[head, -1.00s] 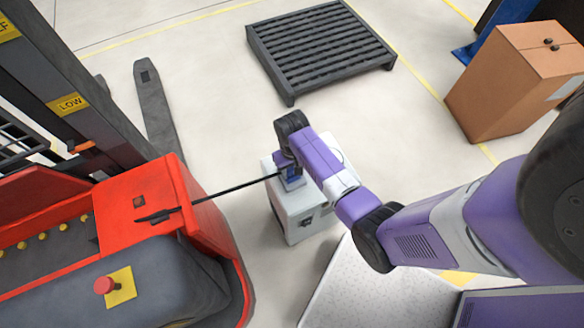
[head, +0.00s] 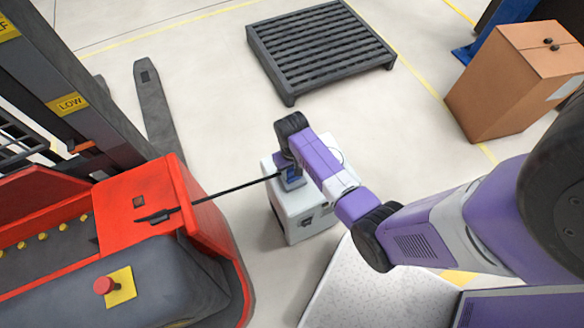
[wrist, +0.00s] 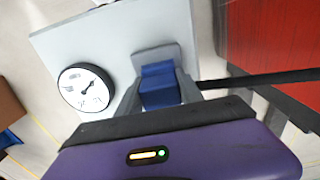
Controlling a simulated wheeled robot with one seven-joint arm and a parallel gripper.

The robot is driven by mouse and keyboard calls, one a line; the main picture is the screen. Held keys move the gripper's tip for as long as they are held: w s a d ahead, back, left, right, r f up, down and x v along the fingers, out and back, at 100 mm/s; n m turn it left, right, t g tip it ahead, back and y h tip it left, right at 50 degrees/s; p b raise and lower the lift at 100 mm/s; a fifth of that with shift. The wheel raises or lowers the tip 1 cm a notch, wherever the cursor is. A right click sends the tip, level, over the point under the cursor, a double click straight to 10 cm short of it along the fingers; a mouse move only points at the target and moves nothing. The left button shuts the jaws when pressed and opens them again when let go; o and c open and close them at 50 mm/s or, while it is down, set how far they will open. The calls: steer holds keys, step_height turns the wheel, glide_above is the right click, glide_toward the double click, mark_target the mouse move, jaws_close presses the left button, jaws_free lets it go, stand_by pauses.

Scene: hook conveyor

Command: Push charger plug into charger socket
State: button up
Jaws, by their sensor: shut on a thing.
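The blue charger plug (wrist: 158,87) is between the two grey fingers of my gripper (wrist: 160,93) in the wrist view. The gripper is shut on it. The plug sits in front of a grey socket (wrist: 153,56) on the pale face of the charger box (wrist: 115,50). Its front end is up against or inside the socket frame; how deep I cannot tell. In the head view the plug (head: 292,181) shows as a small blue patch at the top of the white charger box (head: 306,218), below my gripper (head: 290,170). My arm partly covers the box.
A black cable (head: 235,188) runs from the plug to the red forklift (head: 150,205) on the left. A round dial (wrist: 86,87) is on the box beside the socket. A dark pallet (head: 320,45) and a cardboard box (head: 515,80) stand farther back, with clear floor between.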

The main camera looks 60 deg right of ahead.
steer(key=shift+f, duration=0.3)
steer(key=o, duration=1.3)
steer(key=shift+o, duration=0.2)
steer(key=shift+r, duration=3.95)
